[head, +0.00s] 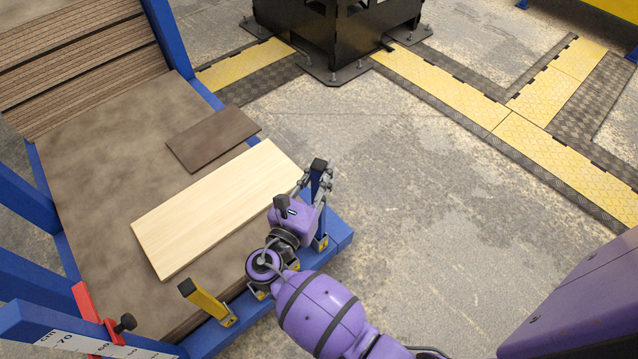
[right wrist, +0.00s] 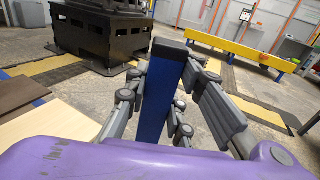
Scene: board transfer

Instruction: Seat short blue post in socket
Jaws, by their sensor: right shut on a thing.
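The short blue post (head: 317,184) with a black cap stands upright at the right edge of the blue-framed platform. It also shows in the right wrist view (right wrist: 156,98). My right gripper (head: 316,190) is shut on the post, with its grey fingers on both sides. A yellow socket bracket (head: 321,243) sits on the blue frame just below the post. The post's lower end is hidden by the gripper, so I cannot tell whether it is inside the socket. My left gripper is not in view.
A pale wooden board (head: 210,215) lies beside the gripper on the brown platform, near a smaller dark board (head: 213,140). A yellow post (head: 203,298) stands at the near edge. The concrete floor (head: 430,200) to the right is clear.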

